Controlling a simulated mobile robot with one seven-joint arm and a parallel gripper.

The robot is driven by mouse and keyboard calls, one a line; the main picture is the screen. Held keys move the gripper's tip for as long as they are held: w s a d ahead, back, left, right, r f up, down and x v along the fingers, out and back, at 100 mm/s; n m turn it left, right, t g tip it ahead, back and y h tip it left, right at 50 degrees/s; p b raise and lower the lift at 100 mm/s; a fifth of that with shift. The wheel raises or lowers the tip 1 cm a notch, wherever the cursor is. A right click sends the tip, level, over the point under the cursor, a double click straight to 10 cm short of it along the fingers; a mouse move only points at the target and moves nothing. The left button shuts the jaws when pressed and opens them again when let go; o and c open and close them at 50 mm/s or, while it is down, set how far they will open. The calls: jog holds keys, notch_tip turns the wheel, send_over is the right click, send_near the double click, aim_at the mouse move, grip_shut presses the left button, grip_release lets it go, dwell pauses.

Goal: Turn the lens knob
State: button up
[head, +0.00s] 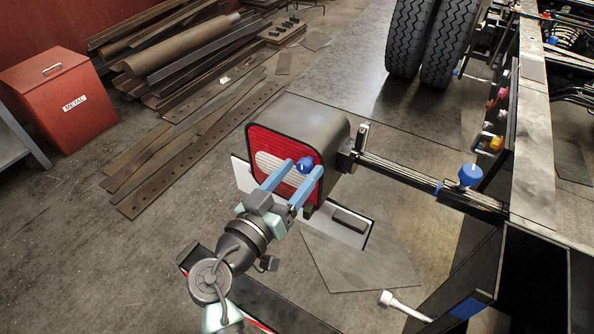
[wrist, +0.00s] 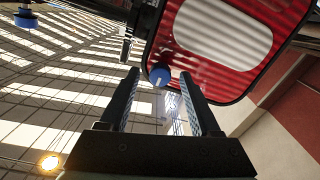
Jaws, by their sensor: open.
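The lens knob (head: 305,164) is a small blue knob on the front of the red-and-white lamp lens (head: 262,141). It also shows in the wrist view (wrist: 160,75), near the lens's lower left edge, with a small white mark. My gripper (head: 303,168) is open in front of the lens, its two fingers pointing at it. In the wrist view the fingertips (wrist: 159,76) stand on either side of the knob, with a gap visible on both sides. I cannot tell how deep the knob sits between the fingers.
The dark lamp housing (head: 316,116) is mounted on a bar (head: 405,182) running right to the chassis rail (head: 533,130). Another blue knob (head: 470,176) stands on that bar. A white-tipped lever (head: 388,298) is at lower right. A red metal bin (head: 58,95) and scrap beams (head: 170,62) lie farther left.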

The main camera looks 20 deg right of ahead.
grip_shut()
dwell(0.3)
jog(key=shift+n, duration=0.4)
jog(key=n, duration=0.5)
jog(key=shift+p, duration=0.3)
jog(key=n+p, duration=0.2)
jog(key=n, duration=0.3)
jog(key=n+p, duration=0.3)
jog(key=n, duration=0.3)
jog(key=shift+a+r+n, duration=0.1)
jog(key=shift+n, duration=0.3)
jog(key=n+p, duration=0.3)
jog(key=n, duration=0.1)
jog(key=shift+n, duration=0.4)
jog(key=shift+f, duration=0.2)
